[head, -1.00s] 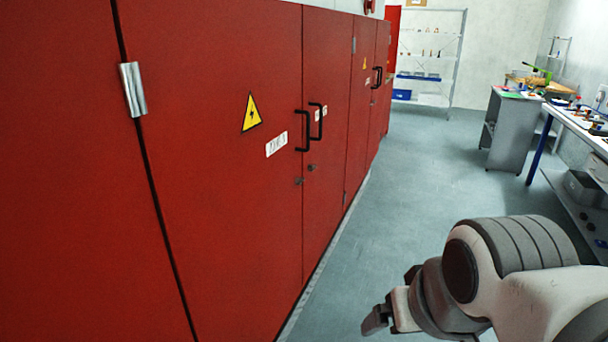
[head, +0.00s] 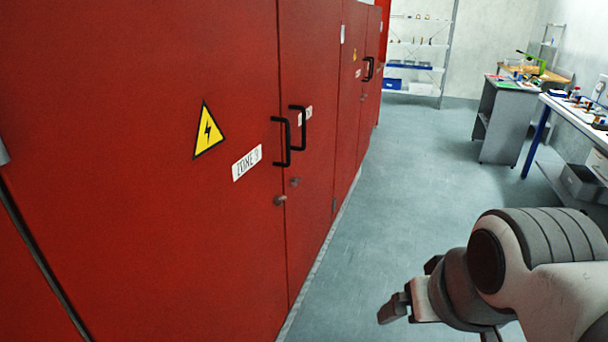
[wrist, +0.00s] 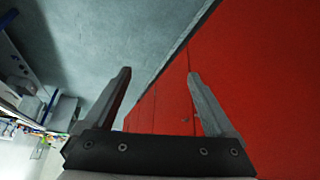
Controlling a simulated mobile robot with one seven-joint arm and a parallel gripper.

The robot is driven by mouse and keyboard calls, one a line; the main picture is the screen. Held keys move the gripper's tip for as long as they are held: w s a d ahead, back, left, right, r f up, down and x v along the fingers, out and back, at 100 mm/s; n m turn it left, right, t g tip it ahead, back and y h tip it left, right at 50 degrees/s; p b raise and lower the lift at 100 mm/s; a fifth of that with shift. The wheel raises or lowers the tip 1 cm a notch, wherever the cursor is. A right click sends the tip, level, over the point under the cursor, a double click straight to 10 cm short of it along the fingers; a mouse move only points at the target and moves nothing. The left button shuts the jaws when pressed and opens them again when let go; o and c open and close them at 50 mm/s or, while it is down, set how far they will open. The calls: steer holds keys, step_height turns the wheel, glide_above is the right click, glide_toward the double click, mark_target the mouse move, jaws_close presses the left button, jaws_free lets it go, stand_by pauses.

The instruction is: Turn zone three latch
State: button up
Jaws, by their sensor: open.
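The red cabinet door marked "ZONE 3" (head: 225,250) fills the left of the head view, with a white label (head: 247,163) and a yellow warning triangle (head: 208,130). A black handle (head: 283,142) stands at its right edge. A small round metal latch (head: 280,200) sits below that handle, and a similar one (head: 294,181) sits on the neighbouring door. My gripper (head: 393,308) is out over the floor, right of the cabinet and apart from it. In the wrist view my gripper (wrist: 158,88) is open and empty, with red cabinet fronts (wrist: 240,65) beyond its fingers.
Clear floor (head: 400,200) runs along the cabinets. A grey bench unit (head: 507,120) and a workbench with a blue leg (head: 536,142) stand on the right. A shelf rack (head: 418,55) stands at the back.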

steer(key=w+a+f+m+g+y+b, duration=0.3)
steer(key=w+a+m, duration=0.2)
steer(key=w+a, duration=0.3)
steer(key=m+t+y+b, duration=0.4)
steer(key=m+y+b, duration=0.2)
steer(key=m+y, duration=0.95)
glide_toward(284, 201)
steer(key=shift+m+h, duration=0.75)
steer(key=x, duration=0.2)
steer(key=b+x, duration=0.1)
steer(key=x, duration=0.2)
steer(key=r+b+x, duration=0.1)
steer(key=x, duration=0.2)
steer(key=shift+a, duration=0.15)
steer(key=shift+c, duration=0.2)
steer(key=c, duration=1.3)
steer(key=shift+c, duration=0.2)
